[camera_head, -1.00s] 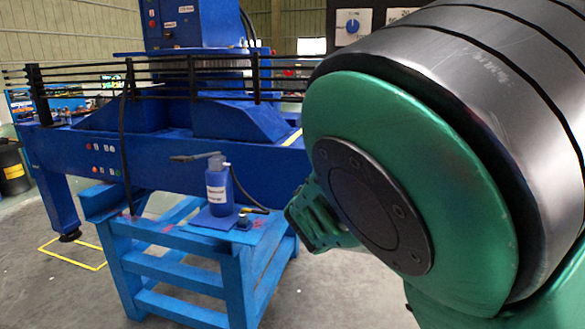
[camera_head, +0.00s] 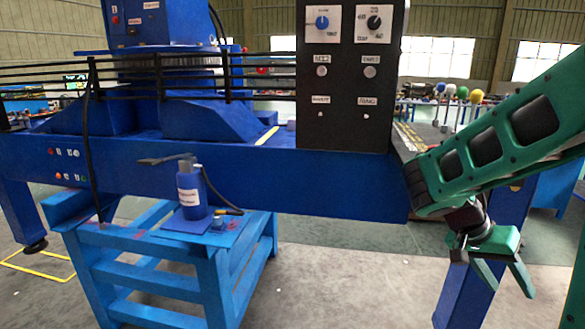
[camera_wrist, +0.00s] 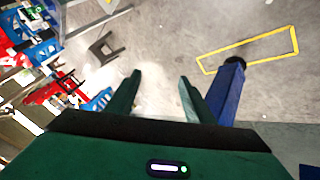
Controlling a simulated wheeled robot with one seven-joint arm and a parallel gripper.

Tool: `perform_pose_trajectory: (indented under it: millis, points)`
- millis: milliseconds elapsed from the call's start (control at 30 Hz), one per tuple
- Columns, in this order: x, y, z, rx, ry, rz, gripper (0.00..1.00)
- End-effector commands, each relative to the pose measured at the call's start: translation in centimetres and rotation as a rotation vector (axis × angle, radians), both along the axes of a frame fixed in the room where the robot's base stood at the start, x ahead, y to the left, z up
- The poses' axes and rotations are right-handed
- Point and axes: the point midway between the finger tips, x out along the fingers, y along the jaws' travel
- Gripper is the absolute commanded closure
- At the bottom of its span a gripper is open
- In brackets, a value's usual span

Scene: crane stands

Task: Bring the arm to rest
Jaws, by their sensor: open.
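My gripper (camera_head: 505,279) hangs at the right of the head view, at the end of my green arm, with its fingers pointing down. The two green fingers are spread apart and nothing is between them. In the wrist view the fingers of my gripper (camera_wrist: 161,90) also stand apart, with bare grey floor showing between and beyond them. My gripper is in front of the right-hand leg of the large blue crane stand (camera_head: 330,185); I cannot tell how near it is to that leg.
A black control panel (camera_head: 345,125) with knobs rises behind. Colored balls (camera_head: 462,92) show at the back right.

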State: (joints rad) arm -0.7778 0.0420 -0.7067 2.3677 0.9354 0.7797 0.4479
Motion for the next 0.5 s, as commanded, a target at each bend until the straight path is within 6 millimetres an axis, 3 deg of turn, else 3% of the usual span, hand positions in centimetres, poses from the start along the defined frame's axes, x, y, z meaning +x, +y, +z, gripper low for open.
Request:
perform_pose_trajectory:
  millis: [200, 500]
  points:
    - [-3.5, 0.4, -2.2, 0.243, 0.038, 0.048, 0.52]
    - [-7.6, 2.7, -2.7, 0.507, 0.024, 0.178, 0.52]
